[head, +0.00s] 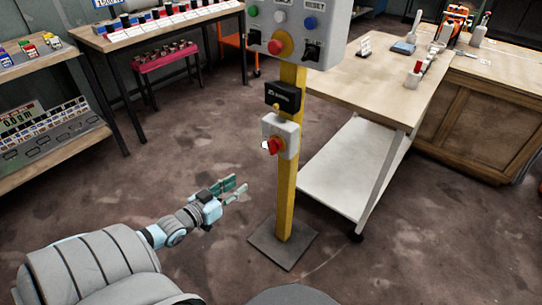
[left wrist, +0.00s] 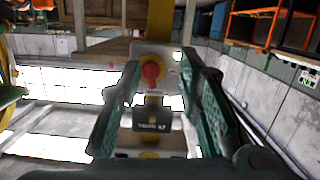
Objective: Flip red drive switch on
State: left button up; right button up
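The red drive switch (head: 274,146) is a red rotary knob on a small light grey box (head: 291,132), fixed low on a yellow post. My left gripper (head: 241,187) is to the left of the post and lower than the switch. Its two green fingers are apart, with nothing between them. In the left wrist view the red knob (left wrist: 152,72) on its yellow ring shows between the open fingers (left wrist: 158,90), beyond their tips and not touched. I cannot tell the knob's exact setting. My right gripper is not in view.
A black labelled box (head: 284,96) and a larger grey control box (head: 300,28) with several buttons sit above on the yellow post (head: 286,205). A wooden-top bench (head: 370,85) stands close on the right. The floor left of the post is clear.

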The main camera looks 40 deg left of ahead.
pick_arm(q)
jog(key=n+t, duration=0.2)
send_near(270, 149)
jog(key=w+b, duration=0.1)
jog(key=b, duration=0.1)
jog(key=w+b, duration=0.3)
jog(key=b, duration=0.1)
jog(key=shift+w+a+f, duration=0.15)
jog(key=shift+w+f, duration=0.2)
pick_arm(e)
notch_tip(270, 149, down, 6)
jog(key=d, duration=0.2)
pick_arm(q)
jog(key=w+b, duration=0.4)
jog(key=shift+w+r, duration=0.15)
jog(key=shift+r, duration=0.15)
jog(key=shift+w+r+b, duration=0.2)
jog(key=shift+w+b, duration=0.1)
jog(key=shift+b, duration=0.15)
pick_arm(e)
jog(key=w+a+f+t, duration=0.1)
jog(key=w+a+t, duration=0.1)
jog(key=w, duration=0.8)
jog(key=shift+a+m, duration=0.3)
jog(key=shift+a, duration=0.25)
pick_arm(q)
jog(key=shift+c, duration=0.2)
grip_shut()
